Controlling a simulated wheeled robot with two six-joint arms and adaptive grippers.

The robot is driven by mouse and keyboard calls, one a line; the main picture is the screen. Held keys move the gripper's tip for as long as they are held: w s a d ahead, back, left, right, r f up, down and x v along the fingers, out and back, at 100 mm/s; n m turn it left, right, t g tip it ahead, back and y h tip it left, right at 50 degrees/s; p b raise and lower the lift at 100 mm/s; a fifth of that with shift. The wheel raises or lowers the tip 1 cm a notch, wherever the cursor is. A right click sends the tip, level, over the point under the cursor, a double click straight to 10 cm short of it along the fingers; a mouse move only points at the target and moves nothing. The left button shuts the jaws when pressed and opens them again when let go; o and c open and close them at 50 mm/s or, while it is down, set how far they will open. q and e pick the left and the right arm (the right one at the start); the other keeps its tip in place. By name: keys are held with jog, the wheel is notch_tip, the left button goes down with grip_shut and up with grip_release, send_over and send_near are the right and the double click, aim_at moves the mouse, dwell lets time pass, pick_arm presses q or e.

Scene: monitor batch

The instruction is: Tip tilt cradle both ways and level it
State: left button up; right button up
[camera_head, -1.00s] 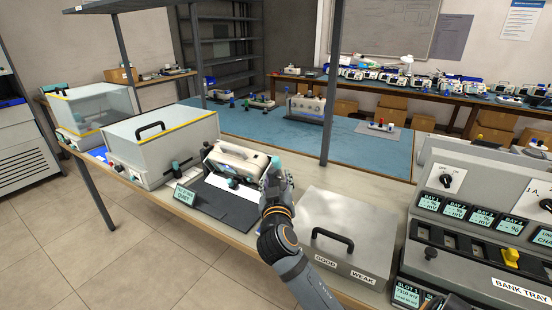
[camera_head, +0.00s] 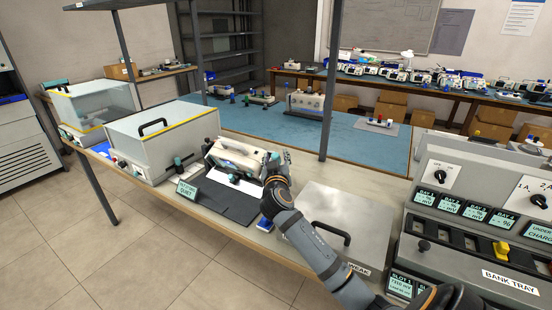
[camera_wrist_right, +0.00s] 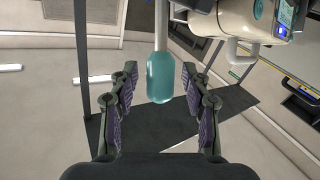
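The tilt cradle (camera_head: 236,181) stands on the bench left of centre in the head view, carrying a pale monitor (camera_head: 238,158) that looks tilted. A teal handle grip (camera_wrist_right: 160,78) on a pale rod shows in the right wrist view. My right gripper (camera_head: 274,163) is at the right side of the cradle in the head view. In the wrist view its fingers (camera_wrist_right: 160,88) are apart, one on each side of the teal grip, with gaps visible on both sides. In the head view the hand hides most of the grip. My left gripper is not in view.
A small display sign (camera_head: 187,190) stands left of a dark mat (camera_head: 228,202). A grey lidded box (camera_head: 360,215) lies right of my arm, and the bank tray console (camera_head: 470,222) stands far right. A shelf post (camera_head: 331,90) rises behind.

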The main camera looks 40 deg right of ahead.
jog(key=c, duration=0.5)
grip_shut()
jog(key=r+p, duration=0.1)
jog(key=p, duration=0.2)
jog(key=d+r+m+g+y+p, duration=0.1)
jog(key=p, duration=0.2)
jog(key=shift+w+d, duration=0.3)
jog(key=shift+w, duration=0.05)
jog(key=d+g+y+p, duration=0.1)
jog(key=p, duration=0.2)
jog(key=w+d+m+g+y+p, duration=0.1)
jog(key=p, duration=0.2)
jog(key=shift+d, duration=0.25)
jog(key=shift+w+d+f+p, duration=0.1)
jog(key=shift+d+f+p, duration=0.1)
jog(key=shift+f+p, duration=0.25)
